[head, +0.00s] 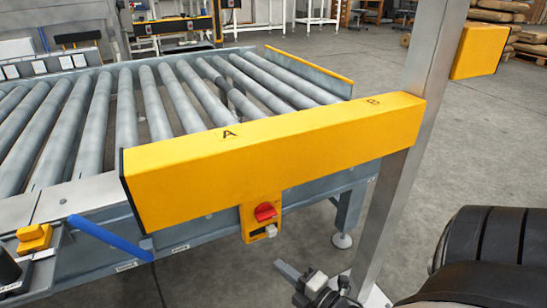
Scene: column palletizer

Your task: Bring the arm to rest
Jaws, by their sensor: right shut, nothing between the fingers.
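My right gripper (288,270) shows at the bottom centre, low in front of the conveyor's end. It is shut and holds nothing. It is small and partly cut off by the lower edge, beside the foot of a metal post. My dark right arm fills the lower right corner. My left gripper is not in view.
A roller conveyor (180,104) fills the left. A yellow beam (270,157) marked A and B crosses in front of it to a metal post (400,170). A red switch (265,212) hangs below the beam. Grey floor (460,130) is open at the right.

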